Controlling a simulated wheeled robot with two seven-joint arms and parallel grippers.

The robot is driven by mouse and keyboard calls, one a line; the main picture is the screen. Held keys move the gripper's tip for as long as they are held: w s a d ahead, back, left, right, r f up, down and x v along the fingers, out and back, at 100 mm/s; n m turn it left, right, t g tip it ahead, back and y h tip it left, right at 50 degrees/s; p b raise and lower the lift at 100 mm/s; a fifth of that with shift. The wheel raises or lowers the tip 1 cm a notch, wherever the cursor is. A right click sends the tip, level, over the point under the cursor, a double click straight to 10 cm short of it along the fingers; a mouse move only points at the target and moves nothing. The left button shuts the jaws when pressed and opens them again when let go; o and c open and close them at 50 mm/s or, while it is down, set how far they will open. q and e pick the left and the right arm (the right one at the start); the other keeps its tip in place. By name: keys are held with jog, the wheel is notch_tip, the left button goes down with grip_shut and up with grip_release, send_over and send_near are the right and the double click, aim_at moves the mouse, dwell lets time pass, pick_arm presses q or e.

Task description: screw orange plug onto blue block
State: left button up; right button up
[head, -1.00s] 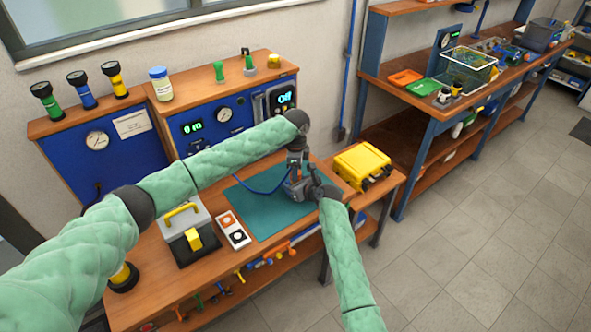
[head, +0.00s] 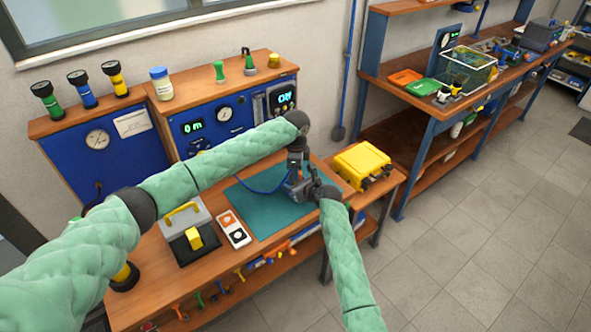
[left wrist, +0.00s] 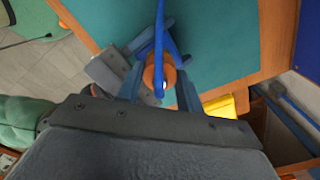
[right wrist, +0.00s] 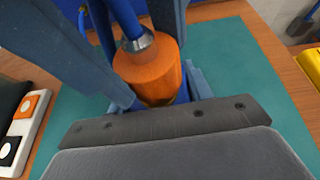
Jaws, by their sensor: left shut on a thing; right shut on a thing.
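My right gripper (right wrist: 162,98) is just below, shut on the blue block (right wrist: 183,94), of which only a small part shows under the plug. Plug and block are lined up and look in contact; how far they are threaded I cannot tell. In the head view both grippers meet above the mat, hiding the parts.
The teal mat (head: 255,212) lies under the grippers.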

pick_arm(q)
jog(key=o, duration=0.7)
jog(key=shift+s+a+f, duration=0.15)
jog(key=shift+a+f, duration=0.05)
jog(key=shift+f, duration=0.6)
pick_arm(e)
jog(key=shift+w+a+r, duration=0.1)
jog(key=shift+w+r, duration=0.05)
jog(key=shift+r, duration=0.35)
grip_shut()
pick_arm(q)
jog(key=shift+o, duration=1.4)
jog(key=shift+d, duration=0.15)
pick_arm(e)
jog(key=shift+w+f, duration=0.15)
pick_arm(q)
jog(key=shift+d+r, duration=0.1)
jog(key=shift+r, duration=0.2)
jog(key=shift+c, duration=0.2)
